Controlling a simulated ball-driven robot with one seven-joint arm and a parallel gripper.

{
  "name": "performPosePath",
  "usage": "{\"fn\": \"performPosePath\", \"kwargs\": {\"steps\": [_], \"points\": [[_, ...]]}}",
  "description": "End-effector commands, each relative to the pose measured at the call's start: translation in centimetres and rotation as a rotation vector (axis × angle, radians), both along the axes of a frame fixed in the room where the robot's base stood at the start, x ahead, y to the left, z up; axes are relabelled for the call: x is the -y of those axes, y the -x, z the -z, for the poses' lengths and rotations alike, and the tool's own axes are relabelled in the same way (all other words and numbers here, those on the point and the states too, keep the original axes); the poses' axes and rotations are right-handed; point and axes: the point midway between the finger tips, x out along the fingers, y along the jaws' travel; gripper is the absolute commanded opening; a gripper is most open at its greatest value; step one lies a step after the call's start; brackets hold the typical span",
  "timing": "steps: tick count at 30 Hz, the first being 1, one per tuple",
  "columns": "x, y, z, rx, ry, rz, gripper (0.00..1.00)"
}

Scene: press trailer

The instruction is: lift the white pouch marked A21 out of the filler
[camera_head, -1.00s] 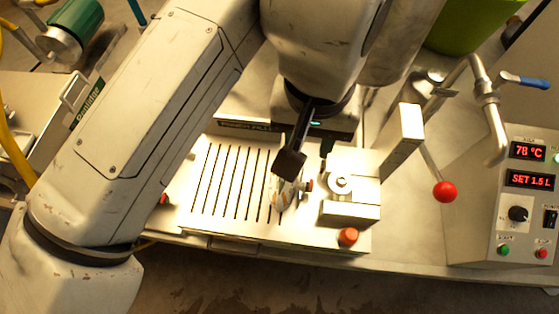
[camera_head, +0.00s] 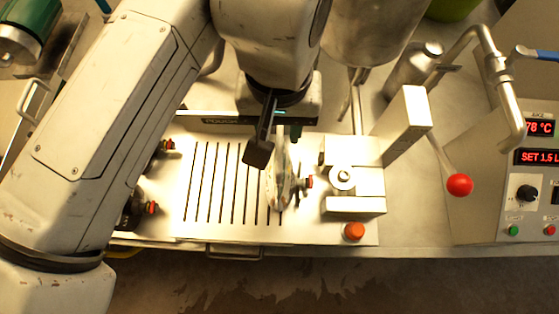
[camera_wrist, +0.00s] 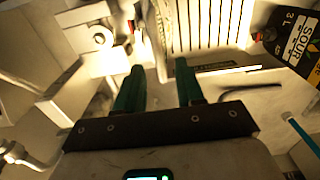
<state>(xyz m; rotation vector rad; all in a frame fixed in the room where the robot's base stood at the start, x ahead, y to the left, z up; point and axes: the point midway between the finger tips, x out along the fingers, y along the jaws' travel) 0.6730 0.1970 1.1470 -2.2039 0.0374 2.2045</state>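The white pouch (camera_head: 283,180) stands nearly edge-on on the slotted deck of the filler (camera_head: 205,228), beside a small red-tipped fitting. No A21 mark is readable on it. My gripper is above it, with one dark finger (camera_head: 258,152) just left of the pouch's upper part in the head view; the other finger is not clearly visible there. In the wrist view my gripper (camera_wrist: 158,72) is open, its two dark green fingers well apart. The pouch (camera_wrist: 160,40) shows as a thin pale strip in line with the gap. I cannot tell whether a finger touches it.
A steel block with a round knob (camera_head: 343,176) and an upright plate (camera_head: 407,125) stand close right of the pouch. A red ball-ended lever (camera_head: 459,185) and control box (camera_head: 525,195) are farther right. A dark package labelled SOUR (camera_wrist: 300,45) lies at the wrist view's right.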

Motion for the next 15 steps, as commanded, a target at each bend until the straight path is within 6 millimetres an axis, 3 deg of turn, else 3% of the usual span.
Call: {"fn": "performPosePath", "kwargs": {"steps": [5,15], "points": [[0.0,0.1,0.9,0.000,-0.001,0.000,0.38],[0.0,0.7,4.7,-0.001,-0.001,-0.001,0.38]]}}
